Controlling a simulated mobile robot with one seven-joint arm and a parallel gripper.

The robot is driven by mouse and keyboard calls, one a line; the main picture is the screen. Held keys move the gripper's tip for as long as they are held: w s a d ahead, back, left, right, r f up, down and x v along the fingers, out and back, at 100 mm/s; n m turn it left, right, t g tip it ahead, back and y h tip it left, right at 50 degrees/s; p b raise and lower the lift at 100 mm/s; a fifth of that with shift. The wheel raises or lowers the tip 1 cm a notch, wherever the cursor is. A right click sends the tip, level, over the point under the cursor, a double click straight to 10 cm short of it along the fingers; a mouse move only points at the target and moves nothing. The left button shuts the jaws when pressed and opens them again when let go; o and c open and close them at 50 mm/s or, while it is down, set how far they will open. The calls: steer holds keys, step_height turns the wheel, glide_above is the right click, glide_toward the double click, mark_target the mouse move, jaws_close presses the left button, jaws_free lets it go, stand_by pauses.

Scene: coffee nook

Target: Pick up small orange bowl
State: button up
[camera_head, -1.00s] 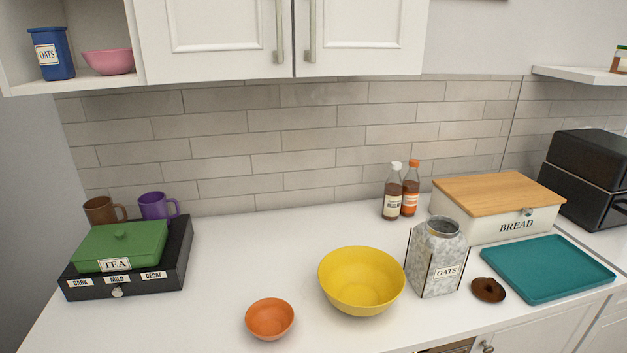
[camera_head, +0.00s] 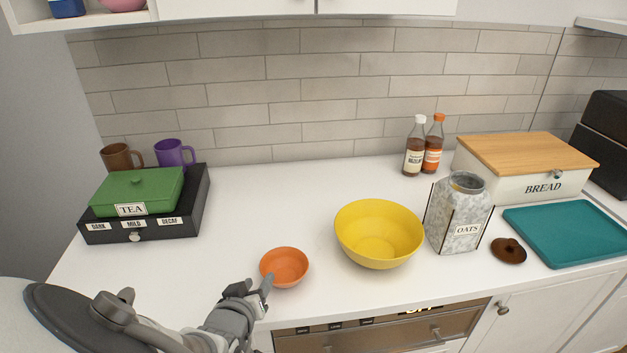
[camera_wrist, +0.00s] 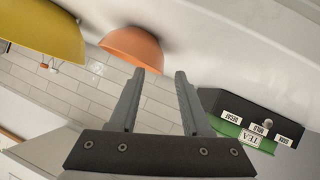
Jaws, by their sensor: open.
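The small orange bowl (camera_head: 286,268) stands upright and empty near the counter's front edge, left of the larger yellow bowl. My gripper (camera_head: 257,287) is at the orange bowl's lower left side in the head view, and its tip overlaps the rim in the picture; I cannot tell whether they touch. In the wrist view the two fingers of my gripper (camera_wrist: 160,72) are apart with nothing between them. The orange bowl (camera_wrist: 135,48) shows just beyond the left fingertip there.
The yellow bowl (camera_head: 378,234) stands to the right, beside the oats canister (camera_head: 459,215). A brown doughnut-like thing (camera_head: 508,251) and a teal tray (camera_head: 565,236) lie farther right. The tea box (camera_head: 138,193) sits on a black drawer box at left. Counter between is clear.

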mark_target(264, 271)
steer(key=b+x, duration=0.1)
steer(key=x, duration=0.4)
steer(key=shift+w+f+b, duration=0.25)
steer(key=shift+w+b, duration=0.1)
jaws_close()
steer(key=shift+s+f, duration=0.1)
steer(key=shift+s, duration=0.05)
stand_by(0.9)
